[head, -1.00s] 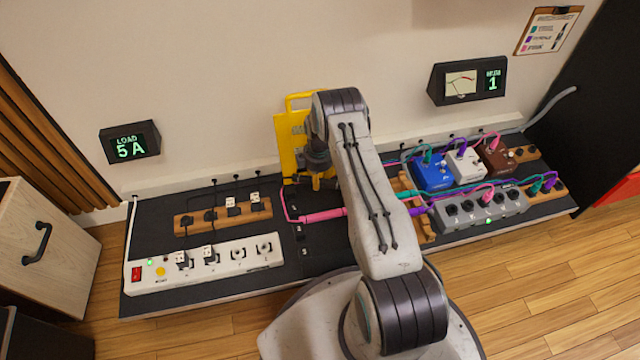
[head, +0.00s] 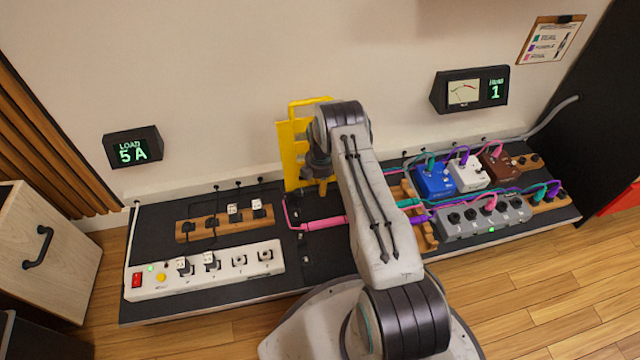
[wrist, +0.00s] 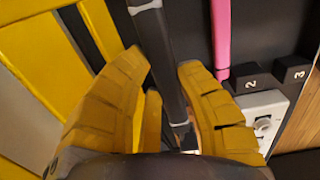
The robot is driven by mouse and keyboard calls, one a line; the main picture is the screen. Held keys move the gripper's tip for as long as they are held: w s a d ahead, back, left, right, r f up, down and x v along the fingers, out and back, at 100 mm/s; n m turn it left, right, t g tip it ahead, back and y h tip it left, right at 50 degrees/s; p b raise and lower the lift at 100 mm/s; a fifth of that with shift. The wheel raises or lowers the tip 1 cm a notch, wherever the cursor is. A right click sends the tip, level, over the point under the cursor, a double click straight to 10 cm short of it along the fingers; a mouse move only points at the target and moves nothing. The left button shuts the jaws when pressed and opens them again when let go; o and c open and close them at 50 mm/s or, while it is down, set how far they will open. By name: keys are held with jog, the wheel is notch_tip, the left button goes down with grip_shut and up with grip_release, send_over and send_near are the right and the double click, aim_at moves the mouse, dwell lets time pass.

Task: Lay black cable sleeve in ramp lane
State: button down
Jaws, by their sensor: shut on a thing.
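My gripper (wrist: 166,66) has yellow ribbed fingers closed around the black cable sleeve (wrist: 166,50), which runs lengthwise between them and has a light grey band near the top of the wrist view. In the head view my arm hides the sleeve and most of the gripper. A pink sleeve (wrist: 221,40) lies to the right of my right finger, apart from it; it also shows in the head view (head: 322,223). A yellow slotted panel (head: 290,152), seemingly the ramp's, stands upright near the wall, left of my arm. I cannot tell which lane lies under the black sleeve.
A white power strip (head: 205,271) and a wooden socket block (head: 223,222) lie on the board's left. Blue (head: 434,181), white (head: 469,175) and brown (head: 499,165) pedals, a grey box (head: 484,220) and a wooden comb (head: 424,232) stand right of my arm.

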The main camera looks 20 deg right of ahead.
jog(key=b, duration=0.3)
send_over(320, 204)
jog(key=shift+f, duration=2.4)
jog(key=shift+f+b, duration=1.7)
jog(key=shift+f, duration=0.2)
jog(key=c, duration=0.9)
grip_release()
jog(key=shift+s+r, duration=0.1)
jog(key=shift+r, duration=5.9)
